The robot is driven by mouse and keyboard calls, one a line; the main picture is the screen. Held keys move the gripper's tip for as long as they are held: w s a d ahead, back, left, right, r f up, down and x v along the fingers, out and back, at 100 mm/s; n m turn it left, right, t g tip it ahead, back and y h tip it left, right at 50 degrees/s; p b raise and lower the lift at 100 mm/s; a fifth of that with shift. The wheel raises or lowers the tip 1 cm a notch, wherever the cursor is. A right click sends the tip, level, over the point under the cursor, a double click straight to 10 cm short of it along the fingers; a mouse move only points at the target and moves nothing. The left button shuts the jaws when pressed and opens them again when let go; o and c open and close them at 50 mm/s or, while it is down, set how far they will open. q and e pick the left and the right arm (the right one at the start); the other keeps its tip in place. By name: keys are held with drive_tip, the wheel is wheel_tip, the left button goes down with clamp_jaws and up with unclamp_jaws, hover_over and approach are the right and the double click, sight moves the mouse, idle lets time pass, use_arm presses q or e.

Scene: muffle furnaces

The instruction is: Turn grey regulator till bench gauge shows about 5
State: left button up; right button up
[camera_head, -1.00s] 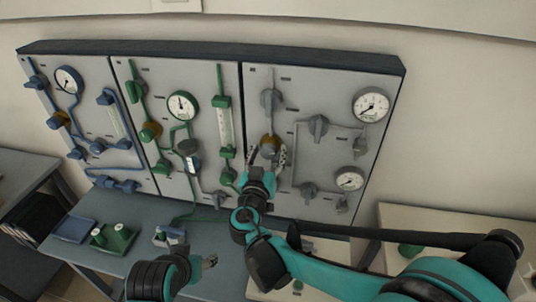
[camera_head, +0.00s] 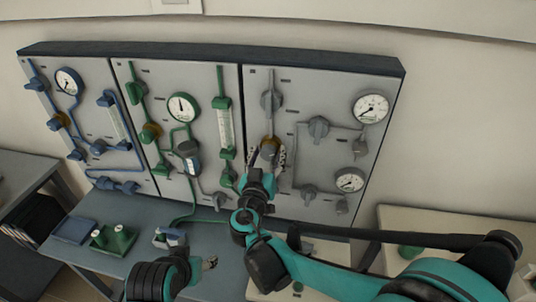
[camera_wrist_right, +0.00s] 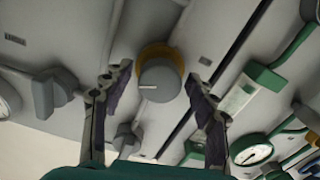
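The grey regulator knob (camera_wrist_right: 160,83) with an amber collar is on the grey right-hand panel; in the head view the regulator (camera_head: 270,144) is partly covered by my right gripper (camera_head: 267,156). In the right wrist view the gripper's fingers (camera_wrist_right: 159,84) are spread either side of the knob, with gaps, apart from it. The knob's white mark points left in that view. A larger gauge (camera_head: 370,108) is at the panel's upper right, a smaller one (camera_head: 350,181) below; their readings are too small to tell. My left gripper (camera_head: 210,263) is low over the bench, its opening unclear.
Grey valve handles (camera_head: 318,127) and pipes surround the regulator. Green (camera_head: 182,106) and blue (camera_head: 68,80) gauges are on the panels to the left. A pale table (camera_head: 440,222) is at right.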

drive_tip(key=s+a, duration=0.2)
drive_tip(key=s, duration=0.9)
drive_tip(key=shift+s+a, duration=0.2)
drive_tip(key=shift+s, duration=0.2)
idle(1.6)
drive_tip(key=s+d+f+g+h, duration=0.1)
drive_tip(key=d+f+g, duration=0.25)
drive_tip(key=d, duration=0.45)
drive_tip(key=s+d+f+g+h, duration=0.1)
drive_tip(key=d+f+g, duration=0.25)
drive_tip(key=d, duration=0.45)
drive_tip(key=s+d+f+g+y, duration=0.3)
drive_tip(key=s+d+f+y, duration=0.1)
drive_tip(key=s, duration=0.7)
drive_tip(key=shift+s+d+f+y, duration=0.15)
drive_tip(key=shift+s+f+y, duration=0.2)
drive_tip(key=shift+f+y, duration=0.4)
